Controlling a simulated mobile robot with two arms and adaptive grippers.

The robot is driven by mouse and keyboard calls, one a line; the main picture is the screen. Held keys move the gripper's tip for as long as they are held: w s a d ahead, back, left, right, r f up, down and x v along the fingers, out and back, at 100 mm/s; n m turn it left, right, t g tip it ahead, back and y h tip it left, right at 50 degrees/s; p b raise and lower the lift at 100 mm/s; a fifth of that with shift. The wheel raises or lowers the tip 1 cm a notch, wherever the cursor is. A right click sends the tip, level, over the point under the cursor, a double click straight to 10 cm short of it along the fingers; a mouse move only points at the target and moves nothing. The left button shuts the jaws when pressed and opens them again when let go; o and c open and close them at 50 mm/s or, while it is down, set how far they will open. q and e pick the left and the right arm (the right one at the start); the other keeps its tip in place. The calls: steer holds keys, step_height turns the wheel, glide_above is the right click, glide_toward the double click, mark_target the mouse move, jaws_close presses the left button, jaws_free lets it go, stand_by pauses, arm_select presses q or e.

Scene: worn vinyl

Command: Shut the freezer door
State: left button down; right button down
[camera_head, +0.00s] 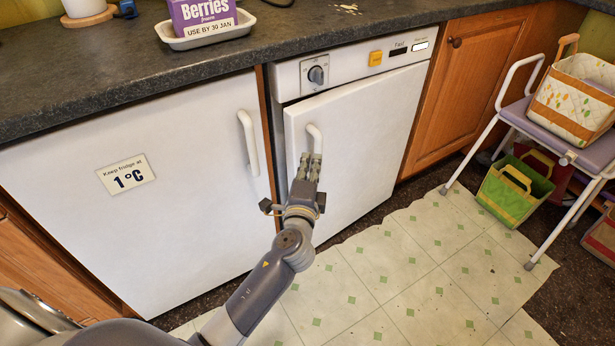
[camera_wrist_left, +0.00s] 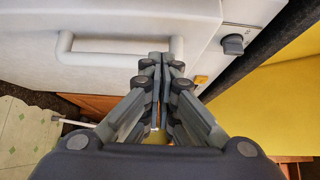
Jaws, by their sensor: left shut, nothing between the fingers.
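The freezer door (camera_head: 365,140) is the white door on the right appliance, below a panel with a dial (camera_head: 316,75). Its left edge stands slightly out from the housing, so it looks a little ajar. Its white handle (camera_head: 314,136) is near the left edge; it also shows in the left wrist view (camera_wrist_left: 120,50). My left gripper (camera_head: 310,160) is shut and empty, its fingertips at the lower part of the handle, in front of the door. In the left wrist view the fingertips (camera_wrist_left: 165,62) overlap the handle's right end; contact cannot be told. My right gripper is out of view.
A closed fridge door (camera_head: 190,210) with a 1 °C label stands left of the freezer. The dark worktop (camera_head: 200,60) runs above both. A wooden cupboard (camera_head: 465,85) is to the right. A stool (camera_head: 515,110) with baskets stands farther right. The tiled floor mat (camera_head: 420,270) is clear.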

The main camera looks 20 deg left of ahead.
mark_target(289, 139)
arm_select(q)
steer(key=shift+w+a, duration=1.9)
steer(key=w+a, duration=0.2)
steer(key=a, duration=0.1)
steer(key=w+a, duration=0.1)
steer(key=a, duration=0.1)
steer(key=shift+f, duration=0.15)
steer(key=shift+s+d, duration=0.1)
